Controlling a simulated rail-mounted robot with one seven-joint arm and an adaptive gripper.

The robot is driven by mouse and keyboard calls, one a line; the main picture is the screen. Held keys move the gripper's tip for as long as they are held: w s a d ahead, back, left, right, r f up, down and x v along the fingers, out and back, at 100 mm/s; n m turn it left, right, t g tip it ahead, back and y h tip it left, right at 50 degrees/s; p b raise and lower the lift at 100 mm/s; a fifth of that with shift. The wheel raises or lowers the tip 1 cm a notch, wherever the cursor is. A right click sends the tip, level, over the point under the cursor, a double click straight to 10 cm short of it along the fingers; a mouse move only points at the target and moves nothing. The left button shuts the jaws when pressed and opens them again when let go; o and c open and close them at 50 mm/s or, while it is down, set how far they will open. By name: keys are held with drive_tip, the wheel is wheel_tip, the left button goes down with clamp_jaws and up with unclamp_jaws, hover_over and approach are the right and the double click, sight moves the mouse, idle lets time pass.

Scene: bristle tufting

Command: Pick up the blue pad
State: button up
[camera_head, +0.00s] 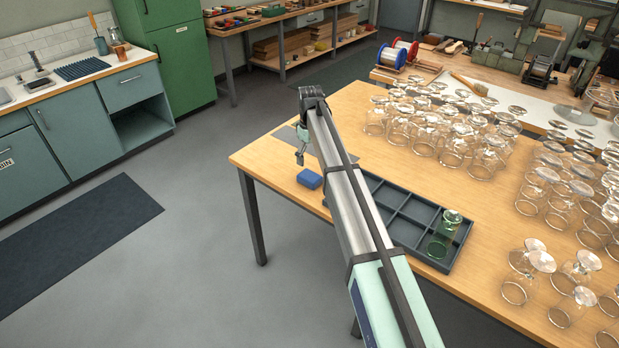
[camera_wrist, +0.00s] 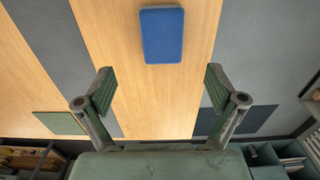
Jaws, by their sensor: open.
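The blue pad (camera_head: 309,179) is a small block lying flat on the wooden table near its left edge. In the wrist view the blue pad (camera_wrist: 162,35) shows at the top centre, beyond and between my two fingertips. My gripper (camera_wrist: 158,88) is open with nothing between its fingers. In the head view my gripper (camera_head: 300,155) hangs above the table, just behind the pad and apart from it. My own arm hides part of the table to the right of the pad.
A dark divided tray (camera_head: 408,232) lies right of the pad, with a green glass (camera_head: 444,236) in its near right compartment. Many upturned clear glasses (camera_head: 453,148) crowd the right of the table. A grey mat (camera_head: 289,135) lies behind the pad. The table's left edge is close.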

sight(310, 176)
wheel_tip(310, 176, down, 4)
drive_tip(key=shift+r+p, duration=0.1)
drive_tip(key=shift+p, duration=0.2)
drive_tip(key=shift+s+f+p, duration=0.2)
drive_tip(key=shift+f+p, duration=0.8)
drive_tip(key=shift+f, duration=1.7)
drive_tip(key=c, duration=1)
